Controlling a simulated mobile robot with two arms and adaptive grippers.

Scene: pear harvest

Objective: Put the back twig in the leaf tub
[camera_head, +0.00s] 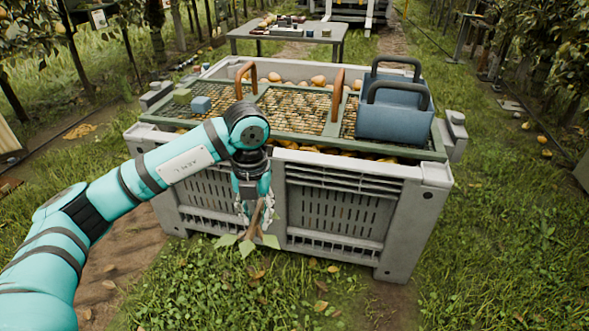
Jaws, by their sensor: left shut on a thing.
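My left gripper (256,206) points down in front of the big crate's near wall. It is shut on a brown twig (257,220) with green leaves, which hangs below the fingers. The leaves (246,246) spread out low, over the grass in the picture. A blue tub with dark handles (393,123) sits at the right end of the green frame on the crate; I cannot tell for sure that it is the leaf tub. Its inside is hidden. My right gripper is not in view.
The grey crate (400,215) holds pears under a green mesh frame (290,125) with upright orange handles (337,95). A table (290,34) stands behind. Grass lies open at right.

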